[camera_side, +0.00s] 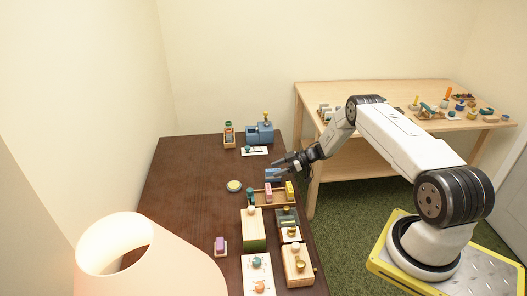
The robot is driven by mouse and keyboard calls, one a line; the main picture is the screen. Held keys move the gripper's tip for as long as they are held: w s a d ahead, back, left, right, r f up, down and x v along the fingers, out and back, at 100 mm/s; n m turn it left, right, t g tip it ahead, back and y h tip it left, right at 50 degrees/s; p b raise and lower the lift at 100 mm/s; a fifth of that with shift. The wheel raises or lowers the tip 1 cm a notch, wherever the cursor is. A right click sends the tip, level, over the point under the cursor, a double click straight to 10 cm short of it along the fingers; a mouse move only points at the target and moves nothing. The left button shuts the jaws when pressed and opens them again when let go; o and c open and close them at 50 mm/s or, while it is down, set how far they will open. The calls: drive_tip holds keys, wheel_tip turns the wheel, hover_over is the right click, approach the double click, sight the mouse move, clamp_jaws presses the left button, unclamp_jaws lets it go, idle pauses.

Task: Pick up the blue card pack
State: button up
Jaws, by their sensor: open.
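A small blue box-shaped item (272,175), which looks like the blue card pack, sits on the dark brown table (190,190) near its right edge, just behind a wooden tray. My gripper (281,164) reaches in from the right, just above and slightly behind the blue item, with its dark fingers pointing left. It is open and I see nothing held in it. The fingers overlap the space over the item in this view, so I cannot tell the exact gap.
The wooden tray (258,199) holds small coloured blocks. A round yellow-topped dish (234,186) is left of it. Wooden boxes (253,230) stand nearer. A blue toy (261,133) stands at the back. A lamp (150,260) blocks the front left. The table's left side is mostly clear.

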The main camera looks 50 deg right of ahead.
drive_tip(key=shift+x, duration=1.05)
clamp_jaws()
